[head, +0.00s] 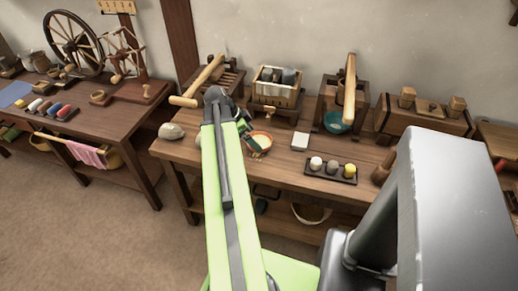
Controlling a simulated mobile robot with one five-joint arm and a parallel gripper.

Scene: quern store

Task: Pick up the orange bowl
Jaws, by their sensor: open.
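The orange bowl (263,137) sits on the wooden table, just beyond the end of my arm. Its rim and pale inside show; its left side is partly hidden by my gripper. My gripper (251,137) is open, at the bowl's left edge as seen in the head view. Its fingers are small and dark here, and I cannot tell whether they touch the bowl or hang above it. Nothing is seen held in it.
A crate (277,89) stands behind, with a teal bowl (338,122) farther right. A grey stone (172,131) lies left. Bare tabletop separates these.

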